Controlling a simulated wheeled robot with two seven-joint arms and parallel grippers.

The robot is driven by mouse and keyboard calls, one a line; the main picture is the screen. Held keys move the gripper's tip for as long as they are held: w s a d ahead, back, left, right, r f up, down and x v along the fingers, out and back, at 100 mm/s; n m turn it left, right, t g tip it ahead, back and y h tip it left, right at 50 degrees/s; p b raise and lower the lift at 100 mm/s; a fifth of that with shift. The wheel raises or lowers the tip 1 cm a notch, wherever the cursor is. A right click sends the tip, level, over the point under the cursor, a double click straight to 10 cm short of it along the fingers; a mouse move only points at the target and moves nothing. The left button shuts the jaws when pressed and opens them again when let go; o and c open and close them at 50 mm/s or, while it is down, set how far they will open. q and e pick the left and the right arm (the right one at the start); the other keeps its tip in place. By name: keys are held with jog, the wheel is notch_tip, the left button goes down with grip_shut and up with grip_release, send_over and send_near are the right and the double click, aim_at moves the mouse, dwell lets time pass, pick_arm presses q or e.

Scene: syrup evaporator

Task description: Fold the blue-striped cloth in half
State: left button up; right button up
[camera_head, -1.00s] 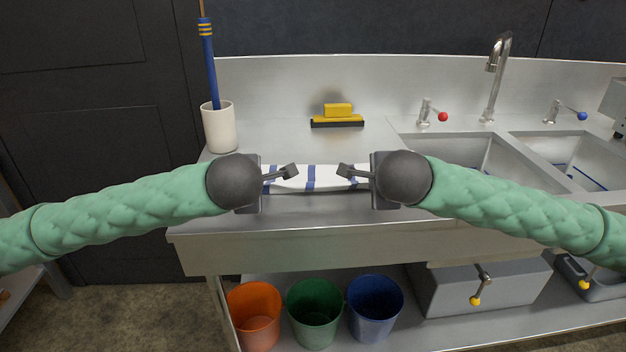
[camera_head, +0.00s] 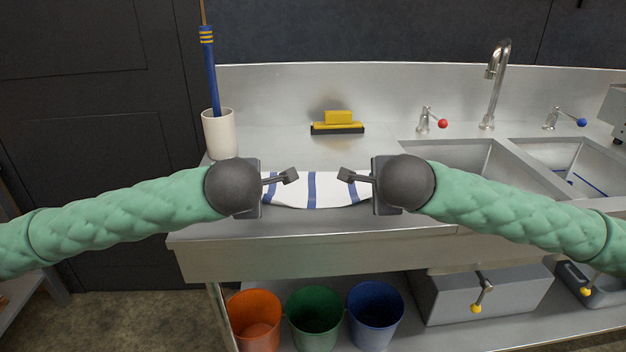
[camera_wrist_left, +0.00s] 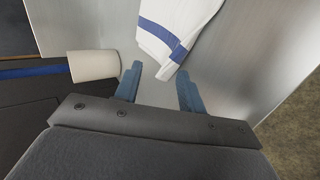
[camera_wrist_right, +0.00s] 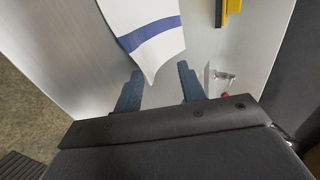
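The white cloth with blue stripes (camera_head: 312,190) lies on the steel counter between my two grippers in the head view, its near edge bowed toward the front. Its outer ends are partly hidden behind the grippers. My left gripper (camera_head: 290,176) is at the cloth's left end; in the left wrist view its fingers are apart, with a cloth corner (camera_wrist_left: 163,50) just past and between the tips. My right gripper (camera_head: 345,174) is at the right end; in the right wrist view its fingers are apart, with a cloth corner (camera_wrist_right: 152,52) reaching between them. Neither finger pair is closed on cloth.
A white cup (camera_head: 220,134) with a blue-handled tool stands at the left back. A yellow and black squeegee-like tool (camera_head: 337,126) lies behind the cloth. Sinks (camera_head: 455,155) are on the right. Bins (camera_head: 314,318) stand on the shelf below.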

pick_arm(q)
jog(key=s+r, duration=0.5)
jog(key=r, duration=0.3)
jog(key=shift+s, duration=0.3)
pick_arm(e)
jog(key=s+r, duration=0.5)
jog(key=r, duration=0.3)
jog(key=shift+s, duration=0.3)
